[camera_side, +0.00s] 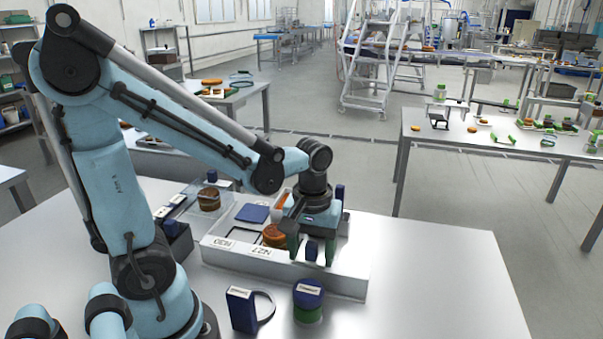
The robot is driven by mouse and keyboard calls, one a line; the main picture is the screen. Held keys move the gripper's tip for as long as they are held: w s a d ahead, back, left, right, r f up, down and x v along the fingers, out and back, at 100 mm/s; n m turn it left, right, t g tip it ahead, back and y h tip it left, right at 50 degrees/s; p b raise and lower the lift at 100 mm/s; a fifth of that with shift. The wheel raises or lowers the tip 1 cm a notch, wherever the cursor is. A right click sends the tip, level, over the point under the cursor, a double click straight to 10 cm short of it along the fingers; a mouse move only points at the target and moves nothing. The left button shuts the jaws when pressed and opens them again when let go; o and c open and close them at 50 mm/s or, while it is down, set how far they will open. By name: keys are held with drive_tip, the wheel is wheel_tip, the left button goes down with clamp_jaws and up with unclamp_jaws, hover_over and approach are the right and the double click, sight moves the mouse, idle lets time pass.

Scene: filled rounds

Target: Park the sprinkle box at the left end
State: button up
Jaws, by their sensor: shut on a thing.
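My gripper (312,254) points down over the right part of a white tray (330,279). I cannot tell whether the box touches the tray floor. No label on it can be read, so I cannot confirm that it is the sprinkle box. The tray has labels on its left front edge. A round orange-brown item (275,236) and a flat blue piece (252,213) are in it, left of my gripper.
In front of the tray stand a blue box with a loop (242,310) and a blue-lidded green jar (308,303). The table's right side (440,285) is clear.

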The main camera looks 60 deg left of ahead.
sight(346, 271)
drive_tip(key=shift+w+d, duration=2.45)
drive_tip(key=shift+w, duration=0.05)
drive_tip(key=o, duration=1)
drive_tip(key=shift+c, duration=0.2)
wheel_tip(346, 271, up, 7)
drive_tip(key=shift+s, duration=0.1)
